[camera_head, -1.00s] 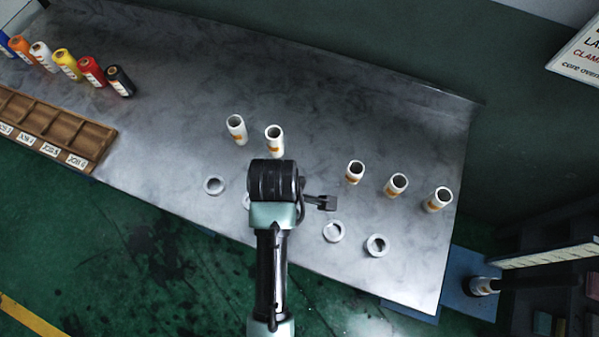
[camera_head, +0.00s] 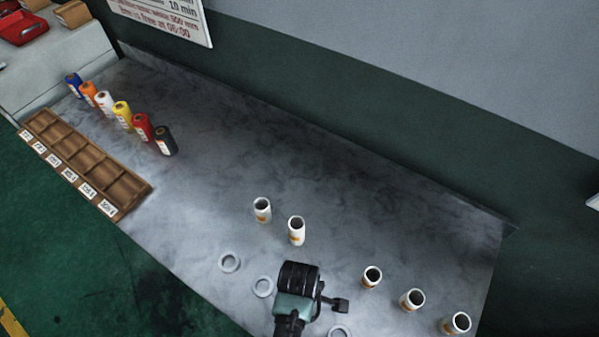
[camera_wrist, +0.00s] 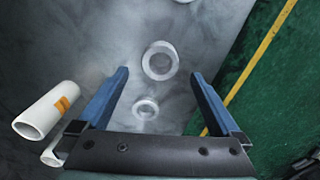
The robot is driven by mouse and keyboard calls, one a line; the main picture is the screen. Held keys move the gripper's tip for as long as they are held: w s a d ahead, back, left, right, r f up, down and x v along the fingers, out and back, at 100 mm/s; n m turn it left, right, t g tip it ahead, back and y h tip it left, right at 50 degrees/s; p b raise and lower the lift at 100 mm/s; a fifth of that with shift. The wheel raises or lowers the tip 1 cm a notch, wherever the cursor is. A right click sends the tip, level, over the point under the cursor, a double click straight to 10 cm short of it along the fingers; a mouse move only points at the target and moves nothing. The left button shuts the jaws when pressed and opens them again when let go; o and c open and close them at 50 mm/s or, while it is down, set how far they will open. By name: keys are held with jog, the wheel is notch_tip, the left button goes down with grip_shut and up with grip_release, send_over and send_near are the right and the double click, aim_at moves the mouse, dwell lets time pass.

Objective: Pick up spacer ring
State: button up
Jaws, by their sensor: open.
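Several pale spacer rings lie flat on the grey metal table. In the head view one is at left (camera_head: 229,269), one (camera_head: 263,295) is just left of my wrist, and one (camera_head: 340,328) is cut by the bottom edge. In the wrist view a larger-looking ring (camera_wrist: 147,62) lies ahead between the lines of my fingers, and a smaller-looking one (camera_wrist: 146,115) lies nearer my palm. My gripper (camera_wrist: 160,76) is open and empty above the table, pointing down at these rings. In the head view its fingers are hidden by my wrist.
Several white tubes with orange labels stand on the table, one nearest my wrist (camera_head: 296,238).

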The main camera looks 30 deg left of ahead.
jog(key=shift+d+f, duration=0.15)
jog(key=shift+f, duration=2.1)
jog(key=shift+c, duration=0.2)
jog(key=c, duration=1.4)
